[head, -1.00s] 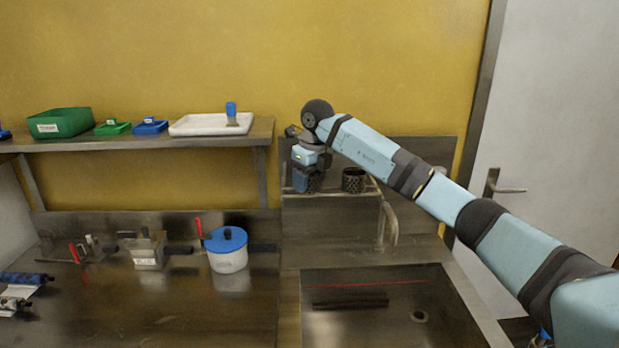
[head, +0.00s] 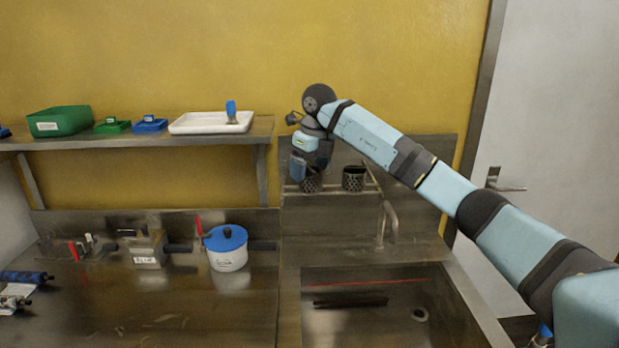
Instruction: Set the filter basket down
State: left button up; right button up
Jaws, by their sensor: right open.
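Two dark mesh filter baskets stand side by side on a small rack behind the sink. The left basket (head: 312,184) is partly hidden by my right gripper (head: 299,169). The right basket (head: 354,178) shows clearly and stands upright. My right gripper is open, with its fingers pointing down just in front of and left of the left basket. It looks empty; I cannot tell whether a finger still touches the basket. My left gripper is not in view.
The rack (head: 372,190) sits above the sink (head: 440,300), beside a tap (head: 387,222). A blue-lidded pot (head: 227,249) and a labelled metal box (head: 147,252) stand on the counter. A shelf (head: 100,143) at left holds trays. The front counter is mostly clear.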

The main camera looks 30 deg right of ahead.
notch_tip(320, 180, up, 9)
jog(key=s, duration=0.1)
jog(key=shift+s+d+b, duration=0.15)
jog(key=shift+s+b, duration=0.05)
jog(key=shift+b, duration=0.1)
